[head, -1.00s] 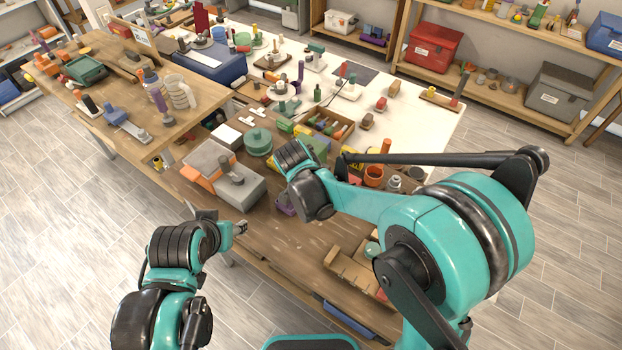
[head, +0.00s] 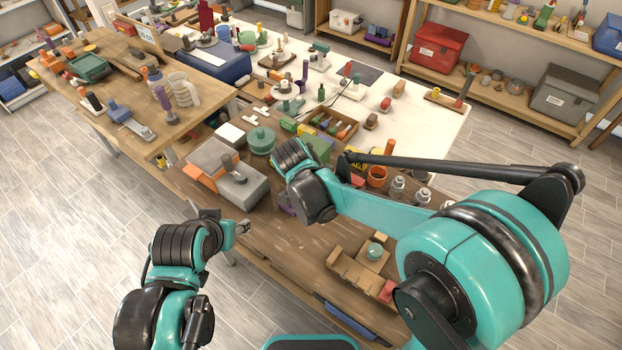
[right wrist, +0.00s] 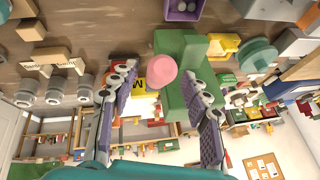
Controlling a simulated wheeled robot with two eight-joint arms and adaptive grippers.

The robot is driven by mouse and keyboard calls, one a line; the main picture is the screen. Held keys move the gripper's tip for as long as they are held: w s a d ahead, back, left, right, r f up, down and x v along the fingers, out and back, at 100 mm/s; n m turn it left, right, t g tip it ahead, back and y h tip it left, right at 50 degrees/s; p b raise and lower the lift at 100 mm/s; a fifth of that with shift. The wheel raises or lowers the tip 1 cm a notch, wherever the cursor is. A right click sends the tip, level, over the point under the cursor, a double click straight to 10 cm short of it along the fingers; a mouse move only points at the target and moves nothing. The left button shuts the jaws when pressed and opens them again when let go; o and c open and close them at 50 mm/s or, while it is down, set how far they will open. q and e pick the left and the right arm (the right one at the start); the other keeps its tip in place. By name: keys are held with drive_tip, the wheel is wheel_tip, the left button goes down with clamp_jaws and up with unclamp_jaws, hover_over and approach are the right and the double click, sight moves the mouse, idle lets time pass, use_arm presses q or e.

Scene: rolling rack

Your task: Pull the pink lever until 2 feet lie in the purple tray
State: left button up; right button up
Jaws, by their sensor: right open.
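In the right wrist view a round pink knob (right wrist: 161,71), the end of the lever, stands out from a green block-shaped dispenser (right wrist: 185,48). The dispenser (head: 320,147) also shows in the head view, partly behind my right wrist. My right gripper (right wrist: 158,80) is open, its two fingers spread to either side of the knob, which shows between them; I cannot tell if they touch it. The purple tray (right wrist: 170,14) is at the top of the right wrist view, with 2 grey round feet visible inside. My left gripper (head: 242,227) is over the table's near edge; its jaws are too small to read.
A cardboard holder (head: 350,272) is at the front right. Bare wood lies between.

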drive_tip(key=v, duration=0.9)
drive_tip(key=shift+s+r, duration=0.2)
drive_tip(key=s+d+f+n+b, duration=0.4)
drive_tip(key=s+d+f+b, duration=0.2)
drive_tip(key=d, duration=0.3)
drive_tip(key=s+d+f+n+t+y+b, duration=0.1)
drive_tip(key=s+d+f+n+b, duration=0.4)
drive_tip(key=d, duration=0.5)
wheel_tip(320, 180, down, 3)
drive_tip(key=s+b, duration=0.1)
drive_tip(key=s, duration=0.2)
drive_tip(key=shift+r+t+y+b, duration=0.2)
drive_tip(key=shift+t+y+b, duration=0.1)
